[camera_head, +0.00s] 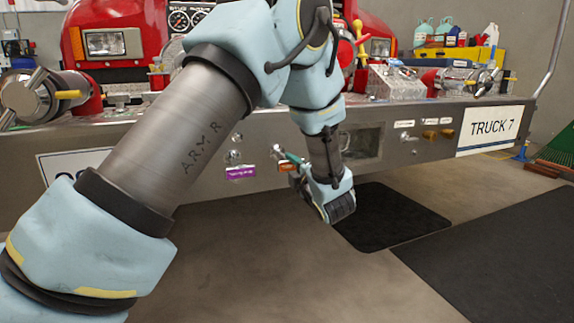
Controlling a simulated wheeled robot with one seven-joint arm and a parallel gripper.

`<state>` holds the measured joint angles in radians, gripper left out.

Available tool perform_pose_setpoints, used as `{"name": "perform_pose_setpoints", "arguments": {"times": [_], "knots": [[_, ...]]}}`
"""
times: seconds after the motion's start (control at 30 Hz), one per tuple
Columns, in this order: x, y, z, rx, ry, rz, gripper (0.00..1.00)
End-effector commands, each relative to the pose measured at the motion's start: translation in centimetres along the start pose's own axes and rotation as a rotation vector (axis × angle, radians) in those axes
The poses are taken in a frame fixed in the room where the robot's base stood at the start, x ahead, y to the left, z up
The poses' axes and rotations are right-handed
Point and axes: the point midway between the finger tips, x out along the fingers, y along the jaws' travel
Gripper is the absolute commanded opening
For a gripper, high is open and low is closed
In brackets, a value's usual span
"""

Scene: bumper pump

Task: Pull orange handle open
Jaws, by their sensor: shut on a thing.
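A small orange handle (287,167) shows at the front of the truck's metal bumper (385,145), right of the purple label. My gripper (293,160) reaches to the left from my wrist and is shut on this handle. The fingers and wrist partly cover the handle, so how far it stands out from the bumper is hard to tell.
My arm crosses the middle of the view and hides part of the red truck (125,30). Several small knobs (430,134) sit on the bumper at right, near a "TRUCK 7" plate (490,128).

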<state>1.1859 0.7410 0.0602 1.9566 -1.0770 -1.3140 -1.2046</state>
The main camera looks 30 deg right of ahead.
Motion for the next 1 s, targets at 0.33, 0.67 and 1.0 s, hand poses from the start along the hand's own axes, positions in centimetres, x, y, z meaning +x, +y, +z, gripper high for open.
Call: {"name": "perform_pose_setpoints", "arguments": {"times": [0.33, 0.67, 1.0], "knots": [[-0.4, -0.2, 0.1, 0.002, -0.002, -0.005, 0.52], [-0.2, -0.1, 0.0, 0.002, -0.001, -0.003, 0.70], [-3.4, 0.0, 0.1, 0.004, -0.004, -0.004, 0.70]]}}
